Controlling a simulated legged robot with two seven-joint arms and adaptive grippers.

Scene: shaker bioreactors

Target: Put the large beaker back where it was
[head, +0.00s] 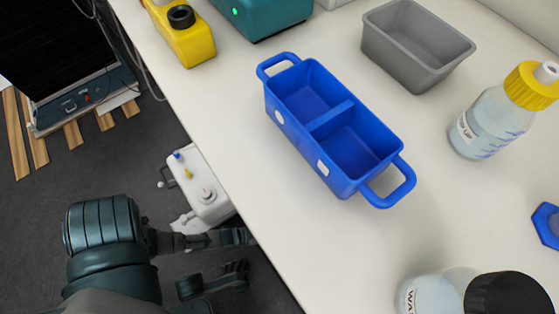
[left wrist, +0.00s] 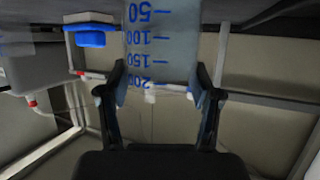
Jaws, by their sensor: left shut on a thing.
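In the left wrist view, a clear beaker (left wrist: 160,50) with blue graduation marks from 50 to 200 stands between the two fingers of my left gripper (left wrist: 160,85). The fingers press on its sides near the 200 mark. In the head view my left gripper (head: 228,262) is at the lower left, beside the table edge and over the dark floor. I cannot make out the beaker in the head view. My right gripper is in neither view.
A blue two-compartment caddy (head: 357,178) stands empty on the white table (head: 250,160). Around it are a grey bin (head: 400,55), a yellow-capped bottle (head: 490,122), a black-capped bottle (head: 435,292), a yellow device (head: 188,42) and a teal device (head: 262,18). A white container (head: 205,175) is below the table edge.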

